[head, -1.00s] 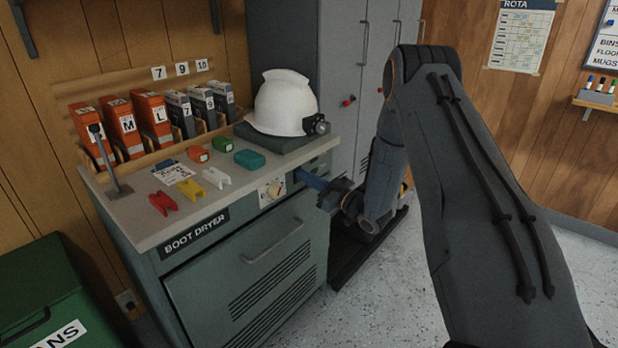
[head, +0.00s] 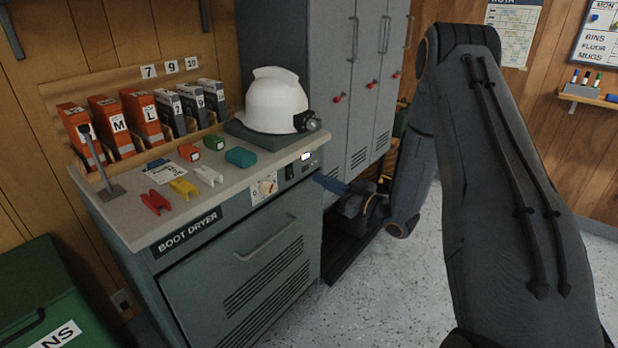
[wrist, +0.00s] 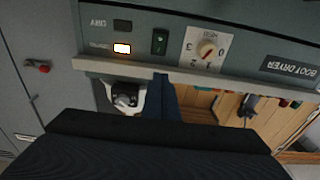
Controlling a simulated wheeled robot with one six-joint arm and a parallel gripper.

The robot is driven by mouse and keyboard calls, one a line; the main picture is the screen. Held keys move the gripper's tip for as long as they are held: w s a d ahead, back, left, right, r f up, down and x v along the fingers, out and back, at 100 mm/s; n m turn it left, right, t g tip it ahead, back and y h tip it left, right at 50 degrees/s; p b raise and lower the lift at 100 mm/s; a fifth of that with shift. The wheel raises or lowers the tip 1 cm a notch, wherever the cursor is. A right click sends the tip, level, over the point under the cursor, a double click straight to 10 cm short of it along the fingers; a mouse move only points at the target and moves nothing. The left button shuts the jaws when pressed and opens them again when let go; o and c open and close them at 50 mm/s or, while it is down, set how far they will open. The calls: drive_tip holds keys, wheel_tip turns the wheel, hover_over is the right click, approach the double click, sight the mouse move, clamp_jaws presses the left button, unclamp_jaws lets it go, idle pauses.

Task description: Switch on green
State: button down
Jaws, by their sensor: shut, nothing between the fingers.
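The boot dryer's front panel carries a green rocker switch (head: 290,171), also in the wrist view (wrist: 160,41), which is turned upside down. Beside it a small lamp (head: 305,156) glows white with an amber edge; it also shows in the wrist view (wrist: 122,48). A second lamp (wrist: 122,24) there, labelled DRY, is dark. A numbered dial (wrist: 207,49) sits on the switch's other side. My gripper (head: 325,182) is shut and empty, just right of and below the panel, seemingly apart from it. Its dark blue fingers also show in the wrist view (wrist: 165,95).
On the dryer's top (head: 150,226) lie red, yellow and white clips, small colored cases and a white helmet (head: 276,103). Orange and grey binders stand behind. Grey lockers (head: 345,100) stand behind my gripper. A green bin (head: 45,300) is at lower left. The floor at right is clear.

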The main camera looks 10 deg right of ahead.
drive_tip(key=shift+r+v, duration=0.2)
drive_tip(key=shift+v, duration=0.7)
drive_tip(key=shift+r+v, duration=0.2)
drive_tip(key=shift+v, duration=0.7)
drive_tip(key=s+a+r+m+g+h, duration=0.1)
drive_tip(key=s+m+g+h, duration=0.3)
drive_tip(key=s, duration=1.2)
drive_tip(key=s+a+r+m+g+h, duration=0.2)
drive_tip(key=s+g+h, duration=0.6)
drive_tip(key=s, duration=0.8)
drive_tip(key=r+m+g+p, duration=0.1)
drive_tip(key=g, duration=0.1)
drive_tip(key=shift+s+a+r+m+g, duration=0.2)
drive_tip(key=shift+a+r+m+g, duration=0.1)
drive_tip(key=shift+r+m+g, duration=0.1)
